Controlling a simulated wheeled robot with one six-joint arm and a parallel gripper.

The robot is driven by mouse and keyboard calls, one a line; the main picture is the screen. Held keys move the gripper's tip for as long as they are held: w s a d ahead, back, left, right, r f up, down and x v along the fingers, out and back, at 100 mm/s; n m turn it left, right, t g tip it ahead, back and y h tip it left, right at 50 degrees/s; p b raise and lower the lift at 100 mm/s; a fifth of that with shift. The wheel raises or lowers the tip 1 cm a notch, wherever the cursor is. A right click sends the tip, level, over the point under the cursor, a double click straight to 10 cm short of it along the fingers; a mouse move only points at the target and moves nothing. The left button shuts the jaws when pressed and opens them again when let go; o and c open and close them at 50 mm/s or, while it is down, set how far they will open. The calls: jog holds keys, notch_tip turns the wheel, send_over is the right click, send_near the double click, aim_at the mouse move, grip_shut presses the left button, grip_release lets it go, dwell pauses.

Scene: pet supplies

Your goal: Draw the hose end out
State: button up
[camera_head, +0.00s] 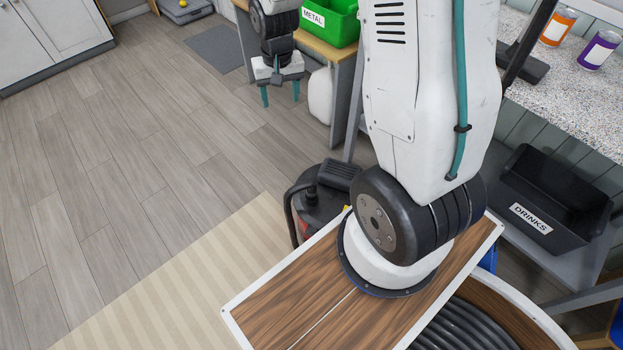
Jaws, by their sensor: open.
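A black canister machine (318,212), which looks like a vacuum cleaner, stands on the floor just beyond my base. A black hose (289,214) curves down along its left side. The hose's end cannot be made out, and my arm's mount hides part of the machine. My gripper (280,95) is at the top centre, with its two teal fingers apart and pointing down. Nothing shows between the fingers. It is well beyond the machine and hose in the picture, not touching either.
A green bin (328,22) marked METAL sits on a wooden bench close right of my gripper. A black bin (548,205) marked DRINKS stands at right, below a speckled counter (572,88) with cans. The floor (130,150) at left is clear.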

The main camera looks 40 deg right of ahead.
jog(key=w+d+f+m, duration=0.1)
jog(key=d+f, duration=0.1)
jog(key=f, duration=0.7)
jog(key=d+f+m, duration=0.1)
jog(key=d+f, duration=0.1)
jog(key=f, duration=0.8)
jog(key=m, duration=0.2)
send_over(312, 189)
jog(key=shift+g, duration=0.3)
notch_tip(312, 189, down, 19)
jog(key=shift+w+f, duration=0.1)
notch_tip(312, 189, down, 8)
jog(key=shift+r, duration=0.25)
jog(key=c, duration=1.1)
jog(key=shift+r, duration=3)
